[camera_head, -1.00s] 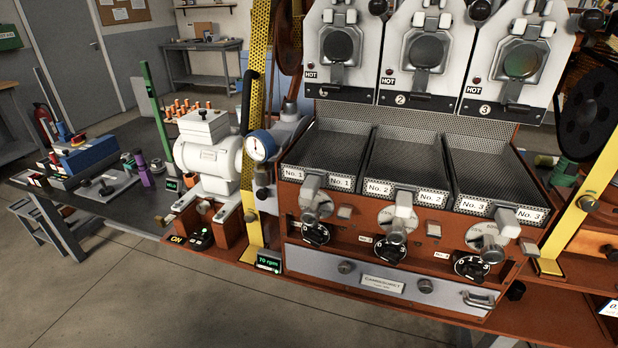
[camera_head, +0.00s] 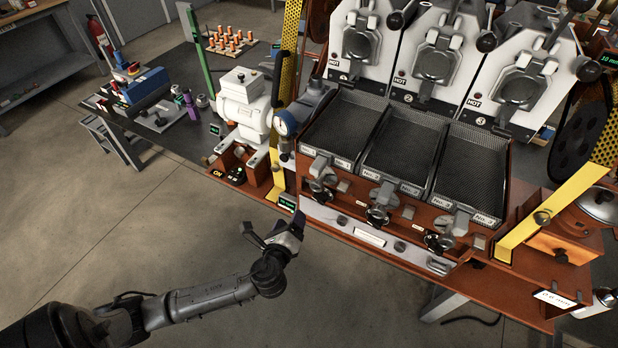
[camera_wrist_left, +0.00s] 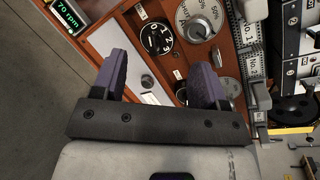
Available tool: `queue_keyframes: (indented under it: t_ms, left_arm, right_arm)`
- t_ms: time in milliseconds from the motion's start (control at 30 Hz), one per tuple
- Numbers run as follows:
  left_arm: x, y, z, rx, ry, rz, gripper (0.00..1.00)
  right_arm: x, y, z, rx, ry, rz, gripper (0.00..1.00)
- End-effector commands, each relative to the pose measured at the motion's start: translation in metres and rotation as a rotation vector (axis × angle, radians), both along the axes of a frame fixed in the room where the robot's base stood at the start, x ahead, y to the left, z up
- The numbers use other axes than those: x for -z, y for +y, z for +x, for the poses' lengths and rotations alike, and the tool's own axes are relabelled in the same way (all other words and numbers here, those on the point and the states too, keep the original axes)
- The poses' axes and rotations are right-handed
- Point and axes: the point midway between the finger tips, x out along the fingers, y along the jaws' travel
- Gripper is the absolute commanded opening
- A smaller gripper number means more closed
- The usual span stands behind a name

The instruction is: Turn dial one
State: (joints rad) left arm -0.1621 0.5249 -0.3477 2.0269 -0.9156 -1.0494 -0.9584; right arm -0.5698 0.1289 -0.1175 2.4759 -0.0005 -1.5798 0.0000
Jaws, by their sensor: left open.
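Dial one, a small black dial (camera_head: 320,197) at the left end of the roaster's front, sits below tray No. 1. In the left wrist view dial one (camera_wrist_left: 157,38) shows white numbers 0 to 3 and stands beyond my fingertips. My left gripper (camera_head: 273,226) is open and empty, in front of and to the lower left of dial one, apart from it. In the wrist view the two purple-grey fingers of this gripper (camera_wrist_left: 158,64) are spread, with the roaster's front behind them. My right gripper is out of view.
Dials two (camera_head: 377,215) and three (camera_head: 438,242) sit further right. A silver percent dial (camera_wrist_left: 197,20) is beside dial one. A 70 rpm display (camera_wrist_left: 68,14) and a yellow post (camera_head: 283,150) stand left. The floor in front is clear.

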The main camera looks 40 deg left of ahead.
Motion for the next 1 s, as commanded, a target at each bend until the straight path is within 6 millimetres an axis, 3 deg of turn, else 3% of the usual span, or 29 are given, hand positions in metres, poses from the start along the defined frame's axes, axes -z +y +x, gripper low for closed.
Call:
queue_keyframes:
  t_ms: [100,200,400,667,1000]
  left_arm:
    - [-0.009,-0.007,0.008,0.109,0.07,0.339,0.67]
    - [-0.017,-0.015,0.012,0.176,0.119,0.568,0.67]
    - [-0.019,-0.025,0.016,0.247,0.209,0.834,0.67]
    - [-0.02,-0.023,0.023,0.253,0.259,0.942,0.67]
    - [-0.02,-0.004,0.077,0.251,0.259,0.941,0.67]
  right_arm:
    - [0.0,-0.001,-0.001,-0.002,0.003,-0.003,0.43]
    - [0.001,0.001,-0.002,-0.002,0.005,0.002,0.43]
    - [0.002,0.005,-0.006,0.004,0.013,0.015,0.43]
    - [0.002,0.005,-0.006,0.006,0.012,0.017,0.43]
    - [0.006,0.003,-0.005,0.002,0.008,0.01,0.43]
